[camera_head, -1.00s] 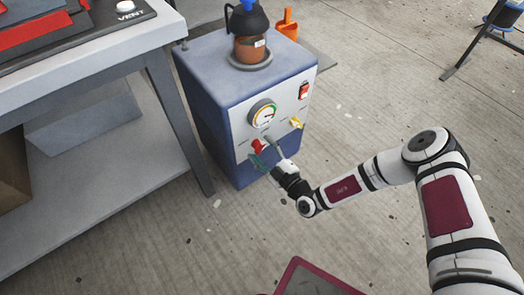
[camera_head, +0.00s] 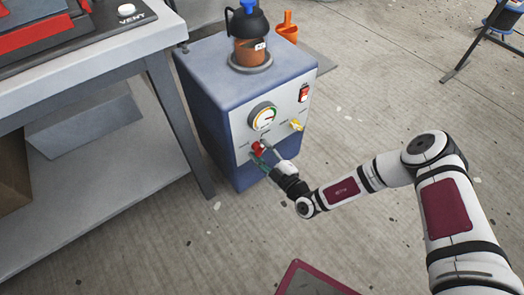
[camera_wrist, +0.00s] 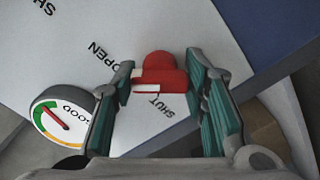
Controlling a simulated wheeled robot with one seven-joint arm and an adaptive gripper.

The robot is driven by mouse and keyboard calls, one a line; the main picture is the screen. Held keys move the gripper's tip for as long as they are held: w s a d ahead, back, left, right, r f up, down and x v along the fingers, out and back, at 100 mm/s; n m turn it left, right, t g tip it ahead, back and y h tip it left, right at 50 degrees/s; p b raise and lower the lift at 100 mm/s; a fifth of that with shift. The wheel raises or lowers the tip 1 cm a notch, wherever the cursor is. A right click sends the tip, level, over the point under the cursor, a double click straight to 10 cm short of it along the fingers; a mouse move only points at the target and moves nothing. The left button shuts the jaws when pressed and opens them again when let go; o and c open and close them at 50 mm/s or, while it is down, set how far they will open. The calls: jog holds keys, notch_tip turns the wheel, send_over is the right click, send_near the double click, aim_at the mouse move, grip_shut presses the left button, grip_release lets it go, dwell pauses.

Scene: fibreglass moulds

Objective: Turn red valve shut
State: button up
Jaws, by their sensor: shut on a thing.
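The red valve (camera_head: 257,147) is on the pale front panel of the blue cabinet (camera_head: 212,135), below the gauge. In the wrist view the valve (camera_wrist: 160,72) shows a red handle with a white strip along its near edge. The word SHUT is printed just below it and OPEN to its upper left. My gripper (camera_head: 262,153) reaches the panel from the lower right. In the wrist view its teal-padded fingers (camera_wrist: 162,80) stand on either side of the red handle, shut on it. The fingers partly hide the valve in the head view.
A round gauge (camera_head: 263,116) sits above the valve, a yellow valve (camera_head: 297,125) to its right, and a red switch (camera_head: 304,92) higher up. A dark-topped pot (camera_head: 249,40) stands on the cabinet.

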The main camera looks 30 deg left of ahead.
jog(key=n+p, duration=0.2)
jog(key=n, duration=0.2)
jog(key=shift+r+n, duration=0.1)
jog(key=shift+n, duration=0.3)
jog(key=n+p, duration=0.3)
jog(key=n, duration=0.1)
jog(key=n+p, duration=0.2)
jog(key=n, duration=0.3)
jog(key=shift+n+p, duration=1.1)
jog(key=shift+n, duration=0.7)
jog(key=o, duration=1.2)
